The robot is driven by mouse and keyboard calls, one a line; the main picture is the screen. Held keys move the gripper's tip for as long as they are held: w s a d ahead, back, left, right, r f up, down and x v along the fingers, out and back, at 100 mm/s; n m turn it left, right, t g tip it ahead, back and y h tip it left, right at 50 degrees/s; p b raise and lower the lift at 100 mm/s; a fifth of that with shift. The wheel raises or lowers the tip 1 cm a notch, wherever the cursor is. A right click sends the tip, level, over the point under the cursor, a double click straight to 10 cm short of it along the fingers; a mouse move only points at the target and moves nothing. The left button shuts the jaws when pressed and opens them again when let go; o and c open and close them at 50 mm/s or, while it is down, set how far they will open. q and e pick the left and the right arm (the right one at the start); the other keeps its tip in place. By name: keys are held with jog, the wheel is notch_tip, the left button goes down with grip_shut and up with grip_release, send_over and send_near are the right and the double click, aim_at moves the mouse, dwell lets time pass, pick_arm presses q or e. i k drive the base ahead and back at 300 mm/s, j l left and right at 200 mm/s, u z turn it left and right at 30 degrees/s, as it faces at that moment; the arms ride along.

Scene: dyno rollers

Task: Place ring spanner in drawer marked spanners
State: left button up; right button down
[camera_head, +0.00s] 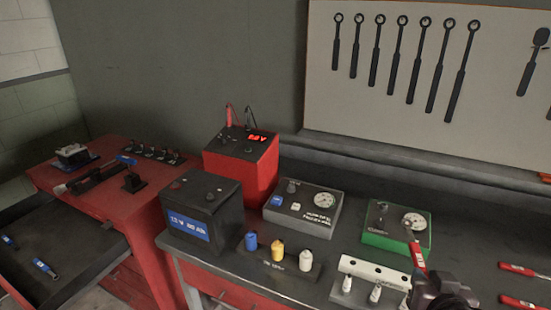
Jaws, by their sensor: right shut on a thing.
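My right gripper (428,282) is at the bottom right, low over the front of the bench. It is shut on a thin red-handled tool (417,256), which points up and away in front of the green-edged gauge box. The tool's far end overlaps the gauge, so I cannot tell whether it is a ring spanner. An open dark drawer (88,262) at the lower left holds a few small blue-marked tools (44,267). No readable "spanners" mark shows on it. My left gripper is out of view.
The dark bench carries a battery (204,205), a red charger (241,165), a grey gauge box (303,208), a green gauge box (396,225) and small bottles (278,250). Red-handled tools (520,269) lie at right. Several dark ring spanners (401,52) hang on the wall board.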

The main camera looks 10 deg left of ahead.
aim_at(60, 239)
jog(key=u, duration=0.45)
jog(key=j+u, duration=0.1)
jog(key=u, duration=0.85)
jog(key=i+u, duration=0.1)
jog(key=u, duration=0.4)
jog(key=j+u, duration=0.1)
jog(key=u, duration=0.35)
jog(key=i+u, duration=0.35)
jog(key=i, duration=0.25)
jog(key=i+u, duration=0.45)
jog(key=i, duration=0.55)
jog(key=i+z, duration=0.3)
jog(key=z, duration=0.15)
jog(key=i+j+z, duration=0.1)
jog(key=i+z, duration=0.15)
jog(key=z, duration=0.2)
jog(key=i+z, duration=0.15)
jog(key=z, duration=0.35)
jog(key=i+j+z, duration=0.1)
jog(key=z, duration=0.4)
jog(key=i+j, duration=0.05)
